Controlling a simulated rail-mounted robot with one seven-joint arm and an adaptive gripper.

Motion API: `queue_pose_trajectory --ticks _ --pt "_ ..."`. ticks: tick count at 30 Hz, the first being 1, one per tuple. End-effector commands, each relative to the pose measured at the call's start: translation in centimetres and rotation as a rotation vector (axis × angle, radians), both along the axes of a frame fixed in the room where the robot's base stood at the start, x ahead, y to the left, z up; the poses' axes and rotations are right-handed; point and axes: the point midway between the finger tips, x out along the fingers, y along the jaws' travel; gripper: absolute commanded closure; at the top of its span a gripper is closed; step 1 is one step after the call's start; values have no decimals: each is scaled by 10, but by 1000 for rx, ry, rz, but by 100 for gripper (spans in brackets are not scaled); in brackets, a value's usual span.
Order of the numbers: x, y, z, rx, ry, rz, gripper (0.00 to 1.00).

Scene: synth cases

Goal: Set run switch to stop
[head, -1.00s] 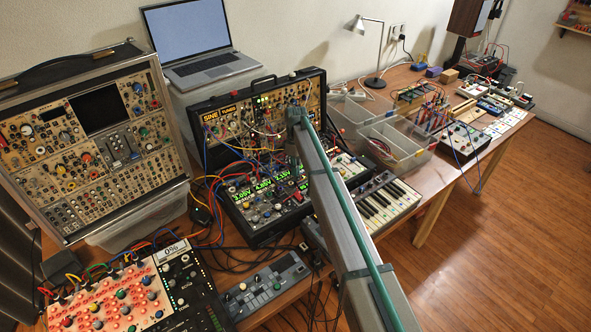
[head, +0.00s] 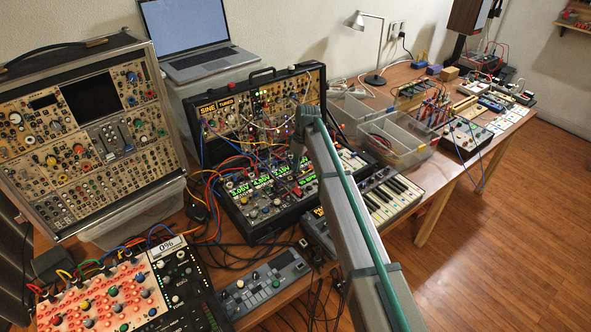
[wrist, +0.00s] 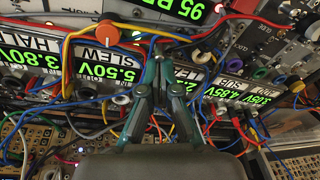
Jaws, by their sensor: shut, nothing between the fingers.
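My gripper (wrist: 164,75) is shut and empty in the wrist view, its green-edged fingers pointing into a synth case with lit green readouts and patch cables. In the head view my arm reaches over this case (head: 262,222) at the table's middle, its end near the front panels. I cannot pick out the run switch for sure in either view. Cables, the fingers and the gripper body hide part of the panel. I cannot tell whether the fingertips touch anything.
Blue, red and yellow cables (wrist: 238,20) cross close around the fingers. A small keyboard (head: 392,200) lies right of the case. A tall synth case (head: 60,192) stands at left. A laptop (head: 190,38) and clear bins (head: 400,140) are behind. The floor at right is clear.

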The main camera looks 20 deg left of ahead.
Motion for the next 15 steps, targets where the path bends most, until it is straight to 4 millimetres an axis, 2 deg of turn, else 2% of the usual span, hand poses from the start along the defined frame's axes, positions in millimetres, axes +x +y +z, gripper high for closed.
queue_pose_trajectory --ticks 1,9,11,15 --pt "-6 -7 -8 36 -24 -2 100" --pt "-12 -15 -6 241 -158 -3 100" --pt "-7 -11 3 240 -157 -1 100" --pt "-7 -11 3 237 -155 -1 100"
